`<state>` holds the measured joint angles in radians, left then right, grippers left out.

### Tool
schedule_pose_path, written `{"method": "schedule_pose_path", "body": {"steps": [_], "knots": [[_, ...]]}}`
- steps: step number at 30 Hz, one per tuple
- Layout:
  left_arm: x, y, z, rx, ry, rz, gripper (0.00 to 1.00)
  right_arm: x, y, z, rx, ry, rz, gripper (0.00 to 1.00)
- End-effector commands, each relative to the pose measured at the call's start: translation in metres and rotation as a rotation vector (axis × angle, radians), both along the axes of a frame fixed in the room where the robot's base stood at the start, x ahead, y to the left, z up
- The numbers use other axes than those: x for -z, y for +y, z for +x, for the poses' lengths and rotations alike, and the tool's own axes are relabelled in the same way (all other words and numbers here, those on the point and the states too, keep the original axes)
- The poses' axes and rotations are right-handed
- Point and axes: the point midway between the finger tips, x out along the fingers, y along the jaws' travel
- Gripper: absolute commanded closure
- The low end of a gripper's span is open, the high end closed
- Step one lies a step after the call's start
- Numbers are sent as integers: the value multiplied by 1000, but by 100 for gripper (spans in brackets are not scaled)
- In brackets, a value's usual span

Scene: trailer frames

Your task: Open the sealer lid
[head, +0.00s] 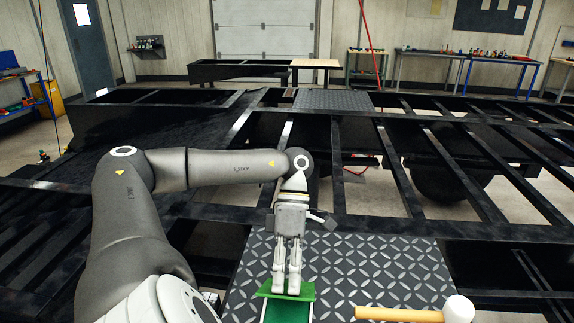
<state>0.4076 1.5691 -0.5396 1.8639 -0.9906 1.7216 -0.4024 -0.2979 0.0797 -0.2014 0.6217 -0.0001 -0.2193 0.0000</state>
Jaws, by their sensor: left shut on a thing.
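The sealer (288,310) is a green box at the bottom edge of the head view, on a grey diamond-plate surface (385,268). My left gripper (287,290) points down at the lid. Its fingers are close together, shut on the lid. The near part of the sealer is cut off by the picture edge. My right gripper is not in view.
A mallet with a wooden handle (398,315) and white head (459,309) lies right of the sealer. Black trailer frame beams (420,170) with open gaps surround the plate. Workbenches (465,57) stand along the far wall.

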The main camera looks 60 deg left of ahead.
Motion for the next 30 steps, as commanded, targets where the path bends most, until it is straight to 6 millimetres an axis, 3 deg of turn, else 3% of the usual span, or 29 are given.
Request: {"method": "schedule_pose_path", "body": {"steps": [5, 6, 11, 22, 30], "knots": [[-1, 0, 0, -1, -1, 0, 100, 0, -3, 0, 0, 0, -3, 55], [-1, 0, 0, -1, -1, 0, 85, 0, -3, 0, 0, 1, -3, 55], [-1, 0, 0, -1, -1, -1, 64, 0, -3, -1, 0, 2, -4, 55], [-2, 0, 1, -1, -2, 0, 64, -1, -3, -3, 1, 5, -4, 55], [-14, 9, 9, 0, -2, -1, 64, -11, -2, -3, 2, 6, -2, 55]]}}
